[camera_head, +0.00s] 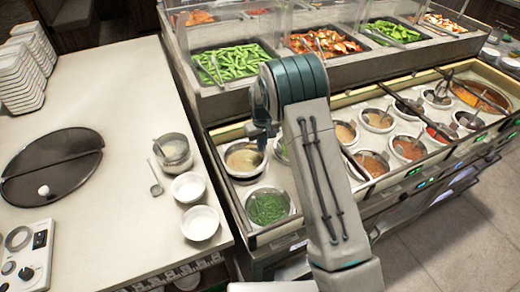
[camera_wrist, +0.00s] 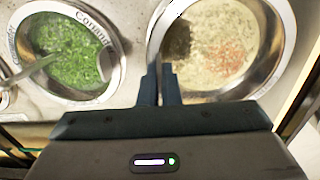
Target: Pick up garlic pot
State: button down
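A round steel pot of pale chopped sauce with dark and orange patches (camera_wrist: 222,45) fills the upper right of the wrist view. I take it for the garlic pot, but no label on it is readable. In the head view it sits in the near left well of the counter (camera_head: 243,160). My gripper (camera_wrist: 160,72) has its two fingers almost together at this pot's left rim, with the rim seeming to pass between them. In the head view my gripper (camera_head: 262,140) is at the pot's right edge, and the pot looks seated in its well.
A pot of green coriander (camera_wrist: 65,55) with a spoon is the near neighbour; it also shows in the head view (camera_head: 267,208). Several sauce pots (camera_head: 375,162) lie to the right. White bowls (camera_head: 199,223) and a glass jar (camera_head: 173,152) stand on the white counter (camera_head: 110,225).

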notch_tip(320, 180, up, 14)
jog(key=p, duration=0.6)
jog(key=shift+r, duration=0.25)
jog(key=shift+r+p, duration=0.1)
jog(key=shift+p, duration=0.2)
jog(key=shift+r+p, duration=0.5)
jog(key=shift+r, duration=0.45)
